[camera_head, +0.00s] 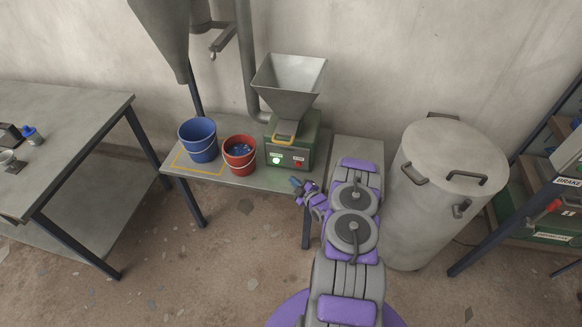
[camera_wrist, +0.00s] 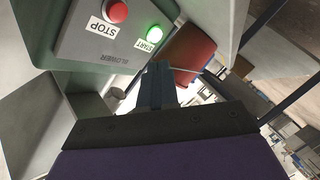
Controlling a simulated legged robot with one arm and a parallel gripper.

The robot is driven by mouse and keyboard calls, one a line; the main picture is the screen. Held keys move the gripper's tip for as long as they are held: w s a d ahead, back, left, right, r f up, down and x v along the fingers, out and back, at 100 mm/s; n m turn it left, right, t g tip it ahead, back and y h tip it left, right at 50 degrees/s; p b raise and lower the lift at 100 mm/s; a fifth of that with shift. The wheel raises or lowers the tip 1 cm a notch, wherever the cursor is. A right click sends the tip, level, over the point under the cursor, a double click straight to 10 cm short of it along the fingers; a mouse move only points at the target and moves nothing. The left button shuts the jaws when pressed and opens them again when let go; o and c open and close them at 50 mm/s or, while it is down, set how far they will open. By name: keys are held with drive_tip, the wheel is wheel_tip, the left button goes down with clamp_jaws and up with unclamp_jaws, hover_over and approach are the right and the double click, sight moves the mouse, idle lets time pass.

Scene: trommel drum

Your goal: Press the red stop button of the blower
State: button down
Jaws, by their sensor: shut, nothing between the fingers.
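The blower (camera_head: 290,140) is a green box with a grey hopper on top, standing on a small grey table. Its front panel has a red stop button (camera_head: 298,164) on the right and a lit green start button (camera_head: 276,160) on the left. In the wrist view the red stop button (camera_wrist: 117,11) is at the top, beside its STOP label, and the green start button (camera_wrist: 154,33) glows to its right. My gripper (camera_head: 294,181) is shut and empty, in front of and below the panel. In the wrist view its fingers (camera_wrist: 157,75) point toward the green button's side, apart from the red button.
A blue bucket (camera_head: 198,142) and a red bucket (camera_head: 239,157) stand on the table left of the blower. A large grey drum (camera_head: 440,200) stands to the right. A workbench (camera_head: 70,130) is at the left. Floor is open in front.

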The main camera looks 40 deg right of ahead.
sight(298, 164)
drive_tip(key=shift+s+a+f+t, duration=0.6)
drive_tip(key=shift+s+a+f, duration=0.25)
drive_tip(key=shift+f, duration=0.2)
drive_tip(key=shift+d, duration=0.1)
drive_tip(key=w+d+b, duration=0.2)
drive_tip(key=d, duration=0.1)
drive_tip(key=w+d+b, duration=0.3)
drive_tip(key=shift+w+d, duration=0.2)
drive_tip(key=shift+w, duration=0.1)
drive_tip(key=shift+w+d, duration=0.1)
idle(1.6)
drive_tip(key=shift+w+d+r, duration=0.1)
drive_tip(key=shift+w+d, duration=0.1)
drive_tip(key=shift+d, duration=0.05)
